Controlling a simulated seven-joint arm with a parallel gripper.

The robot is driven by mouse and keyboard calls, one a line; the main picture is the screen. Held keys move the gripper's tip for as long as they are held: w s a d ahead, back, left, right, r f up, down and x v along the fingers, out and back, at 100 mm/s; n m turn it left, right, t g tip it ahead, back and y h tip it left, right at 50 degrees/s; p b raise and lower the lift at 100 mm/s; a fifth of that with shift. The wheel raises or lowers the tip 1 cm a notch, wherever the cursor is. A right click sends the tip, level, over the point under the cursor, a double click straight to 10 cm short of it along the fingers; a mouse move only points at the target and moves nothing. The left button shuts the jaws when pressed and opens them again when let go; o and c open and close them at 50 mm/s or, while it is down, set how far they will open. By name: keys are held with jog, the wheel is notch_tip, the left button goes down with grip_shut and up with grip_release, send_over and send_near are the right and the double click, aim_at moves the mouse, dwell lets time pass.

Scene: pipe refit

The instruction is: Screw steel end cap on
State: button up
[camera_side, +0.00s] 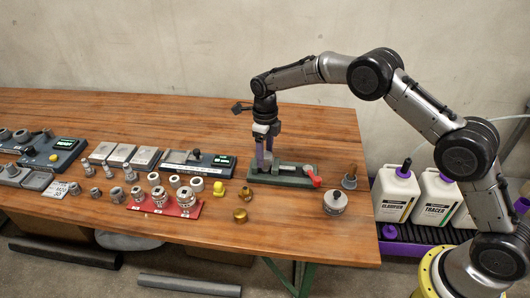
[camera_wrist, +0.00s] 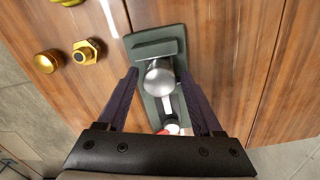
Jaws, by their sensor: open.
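A silver, round-topped steel part (camera_wrist: 160,80) stands in the green clamp fixture (camera_wrist: 158,42) in the wrist view, between my fingers. I cannot tell whether it is the end cap alone or a cap on a pipe. The green fixture (camera_side: 296,181) with its red lever (camera_side: 317,180) also shows in the side view. My gripper (camera_side: 264,160) points down over the left part of the fixture. In the wrist view my gripper (camera_wrist: 159,74) is open, one dark finger on each side of the steel part, with visible gaps. The fingers hide this part in the side view.
A brass hex fitting (camera_wrist: 86,52) and a brass round cap (camera_wrist: 47,61) lie beside the fixture. A red tray (camera_side: 168,207) with several fittings is at left. The front table strip is clear.

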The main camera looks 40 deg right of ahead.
jog(key=n, duration=0.3)
jog(key=shift+s+n, duration=0.1)
jog(key=shift+n, duration=1.4)
jog(key=n, duration=0.2)
jog(key=shift+n, duration=0.3)
jog(key=n, duration=0.3)
jog(key=shift+n, duration=0.4)
jog(key=shift+n, duration=0.4)
jog(key=n, duration=0.4)
jog(key=shift+s+n, duration=0.1)
jog(key=shift+n, duration=0.3)
